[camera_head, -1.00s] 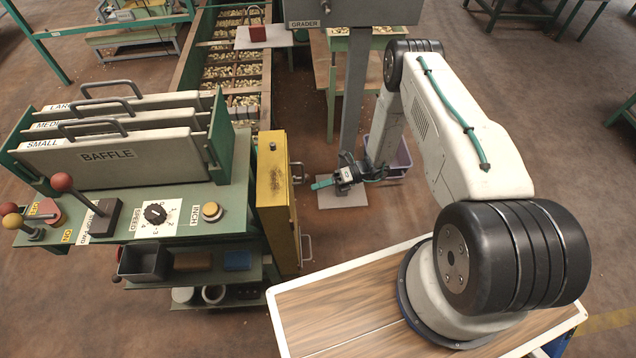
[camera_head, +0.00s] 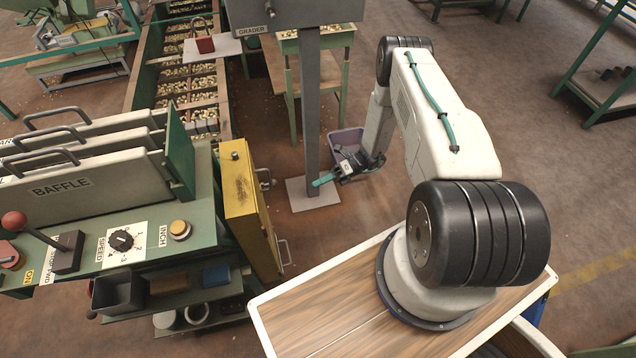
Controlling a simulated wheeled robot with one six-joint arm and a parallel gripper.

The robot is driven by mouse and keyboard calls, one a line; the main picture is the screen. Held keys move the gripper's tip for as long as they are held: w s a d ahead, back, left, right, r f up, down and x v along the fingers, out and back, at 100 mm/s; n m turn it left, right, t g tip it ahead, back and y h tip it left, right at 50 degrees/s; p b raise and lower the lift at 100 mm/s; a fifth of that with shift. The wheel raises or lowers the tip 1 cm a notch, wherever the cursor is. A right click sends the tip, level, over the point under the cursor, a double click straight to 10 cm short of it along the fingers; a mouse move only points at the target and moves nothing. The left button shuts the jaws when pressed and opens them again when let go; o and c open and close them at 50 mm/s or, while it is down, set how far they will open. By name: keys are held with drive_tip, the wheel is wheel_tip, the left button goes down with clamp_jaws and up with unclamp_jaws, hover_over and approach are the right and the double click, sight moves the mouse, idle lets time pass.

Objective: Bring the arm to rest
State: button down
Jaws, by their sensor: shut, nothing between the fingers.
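My arm rises from my wooden-topped base at the lower right and bends over away from the camera. My gripper (camera_head: 326,180) hangs at the far end of the arm, low beside the grey post. Its teal fingers are together with nothing between them. The fingertips point left and overlap the foot of the post in this view, so I cannot tell whether they touch it.
The grey post (camera_head: 310,110) stands on a floor plate (camera_head: 314,199). A purple bin (camera_head: 347,140) is behind my gripper. The green control bench (camera_head: 140,235) with a yellow panel (camera_head: 245,197) stands at left. Open floor (camera_head: 530,150) lies right.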

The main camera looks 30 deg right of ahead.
idle(0.3)
drive_tip(key=s+r+n+g, duration=0.2)
drive_tip(key=s+n+g, duration=0.1)
drive_tip(key=s+n, duration=0.2)
drive_tip(key=s+r+n+g+h, duration=0.2)
drive_tip(key=r+n+h, duration=0.5)
drive_tip(key=r, duration=1)
drive_tip(key=s+r+n+g+h, duration=0.25)
drive_tip(key=r+n, duration=0.85)
drive_tip(key=r, duration=0.6)
drive_tip(key=s+a+r+n+t+h, duration=0.2)
drive_tip(key=s+r+n+t+h, duration=0.1)
drive_tip(key=s+r, duration=0.5)
drive_tip(key=s+a+r+n+t+h, duration=0.1)
drive_tip(key=s+r+n+t+h, duration=0.3)
drive_tip(key=s+r, duration=0.5)
wheel_tip(320, 180, up, 4)
drive_tip(key=shift+a+n+t, duration=0.35)
drive_tip(key=shift+n+t, duration=0.25)
drive_tip(key=shift+t, duration=0.25)
